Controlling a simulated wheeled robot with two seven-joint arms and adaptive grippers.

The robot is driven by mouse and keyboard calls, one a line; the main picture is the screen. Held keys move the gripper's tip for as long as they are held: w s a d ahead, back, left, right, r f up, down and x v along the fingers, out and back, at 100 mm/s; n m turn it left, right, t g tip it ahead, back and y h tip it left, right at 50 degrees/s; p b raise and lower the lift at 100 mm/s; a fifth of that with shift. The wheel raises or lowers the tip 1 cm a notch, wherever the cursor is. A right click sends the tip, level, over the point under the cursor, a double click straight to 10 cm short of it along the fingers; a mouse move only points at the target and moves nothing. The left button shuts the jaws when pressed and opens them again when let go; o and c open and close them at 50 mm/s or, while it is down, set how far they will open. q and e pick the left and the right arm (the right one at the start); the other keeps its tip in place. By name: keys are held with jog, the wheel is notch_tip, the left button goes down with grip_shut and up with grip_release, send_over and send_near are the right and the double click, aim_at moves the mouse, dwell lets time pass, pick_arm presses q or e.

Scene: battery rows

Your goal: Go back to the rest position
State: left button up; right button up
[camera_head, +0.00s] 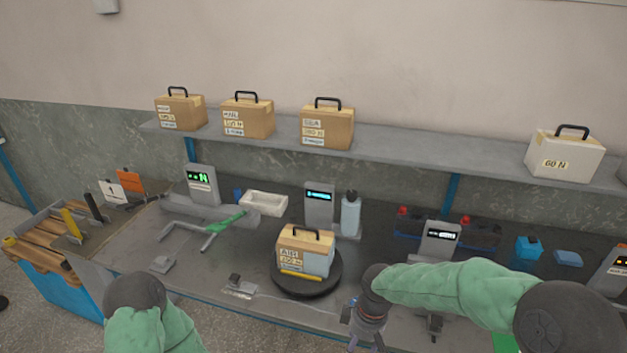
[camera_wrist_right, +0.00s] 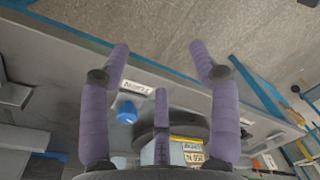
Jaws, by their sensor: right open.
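My right arm comes in from the right in the head view. Its gripper (camera_head: 366,338) hangs near the table's front edge, to the right of the box on the turntable. In the right wrist view, the gripper's purple fingers (camera_wrist_right: 158,50) are spread apart with nothing between them. My left arm's green sleeve and dark joint show at the bottom left of the head view, but its gripper is out of sight. A tan and pale blue box (camera_head: 305,253) with a black handle stands on a round black turntable (camera_head: 307,287), apart from the right gripper.
Several handled boxes stand on the shelf (camera_head: 420,145), including a white one (camera_head: 565,155) at right. The bench carries display units (camera_head: 319,203), a bottle (camera_head: 350,214), a white tray (camera_head: 264,203) and a green-handled tool (camera_head: 226,222). A blue knob (camera_wrist_right: 127,112) shows in the wrist view.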

jog(key=s+f+m+y, duration=0.1)
jog(key=s+f+m, duration=0.3)
jog(key=f, duration=0.4)
jog(key=s+a+f+m+y, duration=0.1)
jog(key=s+f+m, duration=0.3)
jog(key=s+f, duration=0.2)
jog(key=s+f+m, duration=0.3)
jog(key=s+f, duration=0.2)
jog(key=f, duration=0.5)
jog(key=shift+s+a+m+t+y, duration=0.2)
jog(key=shift+m+t+y, duration=0.1)
jog(key=shift+m+y, duration=0.1)
